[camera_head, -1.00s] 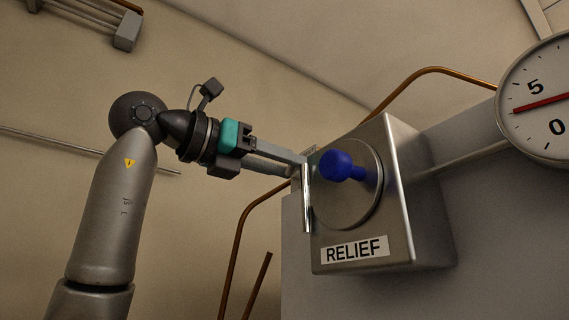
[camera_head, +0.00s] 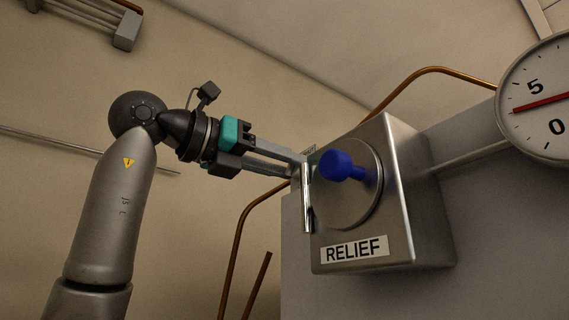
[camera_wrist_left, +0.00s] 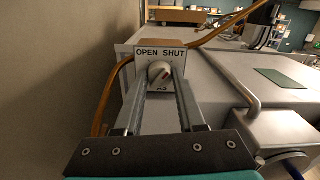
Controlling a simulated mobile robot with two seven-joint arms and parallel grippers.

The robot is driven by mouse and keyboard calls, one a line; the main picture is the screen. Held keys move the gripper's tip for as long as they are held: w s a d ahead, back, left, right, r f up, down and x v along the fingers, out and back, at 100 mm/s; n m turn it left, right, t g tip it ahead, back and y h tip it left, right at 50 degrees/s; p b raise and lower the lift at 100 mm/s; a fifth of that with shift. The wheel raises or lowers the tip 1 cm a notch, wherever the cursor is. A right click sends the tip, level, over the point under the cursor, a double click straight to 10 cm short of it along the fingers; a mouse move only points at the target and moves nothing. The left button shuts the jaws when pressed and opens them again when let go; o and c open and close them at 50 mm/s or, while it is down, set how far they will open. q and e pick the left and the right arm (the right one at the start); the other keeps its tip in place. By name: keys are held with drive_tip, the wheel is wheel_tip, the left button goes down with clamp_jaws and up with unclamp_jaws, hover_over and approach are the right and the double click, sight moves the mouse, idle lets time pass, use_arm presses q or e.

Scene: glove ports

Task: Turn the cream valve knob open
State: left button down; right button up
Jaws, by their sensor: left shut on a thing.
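The cream valve knob (camera_wrist_left: 158,73) sits on a small plate (camera_wrist_left: 148,53) marked OPEN on the left and SHUT on the right. It has a red mark on its face, toward the SHUT side. My left gripper (camera_wrist_left: 159,79) has one finger on each side of the knob and is shut on it. In the head view the left gripper (camera_head: 298,168) reaches in from the left to the edge of the RELIEF box, and the knob is hidden there. My right gripper is in neither view.
The metal RELIEF box (camera_head: 428,215) with a blue knob (camera_head: 338,165) stands just right of the left fingers. A gauge (camera_head: 540,100) is at the far right. A copper pipe (camera_head: 238,230) runs below the fingers. The room left of the arm is clear.

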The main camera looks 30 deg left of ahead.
use_arm(q)
drive_tip(key=n, duration=1.2)
drive_tip(key=shift+b, duration=0.3)
drive_tip(key=shift+n+b, duration=0.3)
drive_tip(key=shift+n, duration=1.9)
drive_tip(key=c, duration=0.5)
unclamp_jaws()
